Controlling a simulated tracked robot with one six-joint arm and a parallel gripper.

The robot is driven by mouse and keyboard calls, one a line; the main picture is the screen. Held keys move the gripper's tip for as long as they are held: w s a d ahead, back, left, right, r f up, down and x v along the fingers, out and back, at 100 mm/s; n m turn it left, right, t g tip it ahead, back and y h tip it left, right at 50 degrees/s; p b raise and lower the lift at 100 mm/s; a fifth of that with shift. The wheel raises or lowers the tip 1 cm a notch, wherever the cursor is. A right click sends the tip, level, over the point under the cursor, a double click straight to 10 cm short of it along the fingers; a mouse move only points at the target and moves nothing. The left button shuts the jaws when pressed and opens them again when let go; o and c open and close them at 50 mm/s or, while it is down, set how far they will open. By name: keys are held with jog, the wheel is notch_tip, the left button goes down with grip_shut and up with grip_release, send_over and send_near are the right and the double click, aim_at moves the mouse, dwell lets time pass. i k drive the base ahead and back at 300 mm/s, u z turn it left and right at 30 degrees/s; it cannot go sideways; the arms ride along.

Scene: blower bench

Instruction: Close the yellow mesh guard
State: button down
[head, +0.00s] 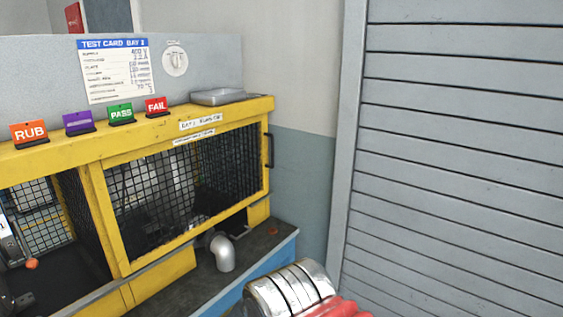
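The yellow mesh guard (97,215) is a yellow-framed panel with black wire mesh on the front of the yellow bench enclosure. It covers the right part of the front. Left of its frame the front shows an uncovered opening with a dark interior. A dark bar handle (269,151) stands at the right end of the yellow frame. I see no gripper fingers. A silver banded cylinder with red rounded parts at the bottom edge seems to be part of my arm, cut off by the frame.
Orange RUB (30,132), purple (78,122), green PASS (121,112) and red FAIL (156,105) cards stand on the enclosure top, near a grey tray (218,97). A grey pipe elbow (222,252) sticks up before the guard. A grey slatted shutter (460,150) fills the right.

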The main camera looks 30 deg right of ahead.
aim_at(95, 168)
jog(key=i, duration=0.95)
jog(key=u, duration=0.05)
